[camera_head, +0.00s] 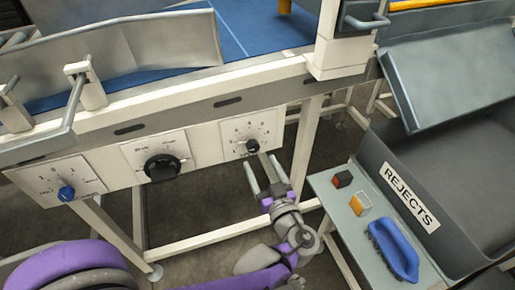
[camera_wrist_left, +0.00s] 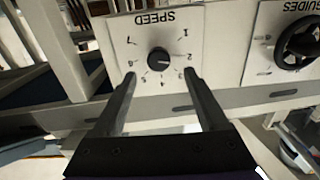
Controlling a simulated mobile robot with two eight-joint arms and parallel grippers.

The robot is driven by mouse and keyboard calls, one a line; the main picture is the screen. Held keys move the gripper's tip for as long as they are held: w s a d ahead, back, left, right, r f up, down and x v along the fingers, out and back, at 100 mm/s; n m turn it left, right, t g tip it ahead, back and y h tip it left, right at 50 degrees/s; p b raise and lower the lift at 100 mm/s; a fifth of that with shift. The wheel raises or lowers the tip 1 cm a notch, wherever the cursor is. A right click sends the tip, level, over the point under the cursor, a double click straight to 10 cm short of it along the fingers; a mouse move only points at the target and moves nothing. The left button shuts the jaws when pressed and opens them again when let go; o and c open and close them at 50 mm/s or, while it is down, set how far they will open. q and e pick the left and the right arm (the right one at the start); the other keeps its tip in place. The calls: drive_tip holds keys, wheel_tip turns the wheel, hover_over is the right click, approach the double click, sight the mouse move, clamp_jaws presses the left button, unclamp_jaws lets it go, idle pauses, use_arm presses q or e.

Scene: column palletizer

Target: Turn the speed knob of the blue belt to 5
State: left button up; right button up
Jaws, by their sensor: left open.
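The speed knob (camera_head: 252,146) is a small black round knob on a white dial plate (camera_head: 237,134) on the front of the blue belt's (camera_head: 245,30) frame. In the left wrist view the knob (camera_wrist_left: 159,61) shows upside down, under the word SPEED, with numbers around it. I cannot tell surely which number its pointer faces. My left gripper (camera_head: 257,164) is open and empty, just in front of and slightly below the knob. In the left wrist view its fingertips (camera_wrist_left: 161,76) stand either side of the knob, apart from it. My right gripper is not in view.
To the left are a larger black guides handwheel (camera_head: 163,167) and a blue selector knob (camera_head: 66,193). To the right, a small grey table (camera_head: 345,222) holds a blue brush (camera_head: 393,250) and small red and orange items, beside a REJECTS bin (camera_head: 450,170). A frame leg (camera_head: 306,140) stands close right of the gripper.

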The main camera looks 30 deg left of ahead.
sight(254, 149)
use_arm(q)
drive_tip(key=b+x, duration=0.1)
drive_tip(key=x, duration=0.6)
drive_tip(key=shift+w, duration=0.15)
clamp_jaws()
